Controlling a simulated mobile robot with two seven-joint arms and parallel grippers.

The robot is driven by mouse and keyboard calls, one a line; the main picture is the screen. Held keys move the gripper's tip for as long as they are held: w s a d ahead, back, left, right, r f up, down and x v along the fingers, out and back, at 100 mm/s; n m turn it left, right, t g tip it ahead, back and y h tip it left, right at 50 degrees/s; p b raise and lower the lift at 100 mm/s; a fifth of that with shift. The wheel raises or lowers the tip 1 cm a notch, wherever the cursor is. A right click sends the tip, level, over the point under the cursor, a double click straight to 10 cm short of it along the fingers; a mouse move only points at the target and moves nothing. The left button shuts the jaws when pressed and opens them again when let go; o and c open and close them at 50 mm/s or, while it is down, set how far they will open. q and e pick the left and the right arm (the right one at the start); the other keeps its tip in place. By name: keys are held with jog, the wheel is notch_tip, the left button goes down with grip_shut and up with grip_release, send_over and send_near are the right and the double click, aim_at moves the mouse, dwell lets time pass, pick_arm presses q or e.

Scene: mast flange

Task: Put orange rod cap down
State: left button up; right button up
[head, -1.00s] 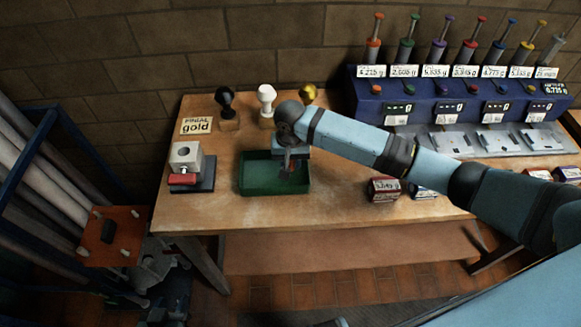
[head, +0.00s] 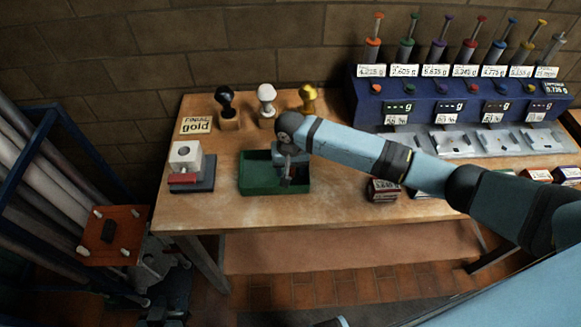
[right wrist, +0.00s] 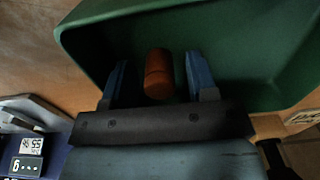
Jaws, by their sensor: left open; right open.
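The orange rod cap (right wrist: 158,75) shows in the right wrist view as a short orange-brown cylinder inside the green tray (right wrist: 85,32). My right gripper (right wrist: 157,62) is open, with one blue finger on each side of the cap and a gap on both sides. In the head view my right gripper (head: 287,175) reaches down into the green tray (head: 258,187) on the wooden table, and I cannot make out the cap there. I cannot tell exactly how the cap rests on the tray floor. My left gripper is not in view.
A blue dispenser rack (head: 450,92) is at the back right. Small boxes (head: 383,189) lie to the right. The table's front left is clear.

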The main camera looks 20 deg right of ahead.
notch_tip(320, 180, up, 12)
jog(key=shift+r, duration=0.15)
dwell(0.3)
dwell(0.4)
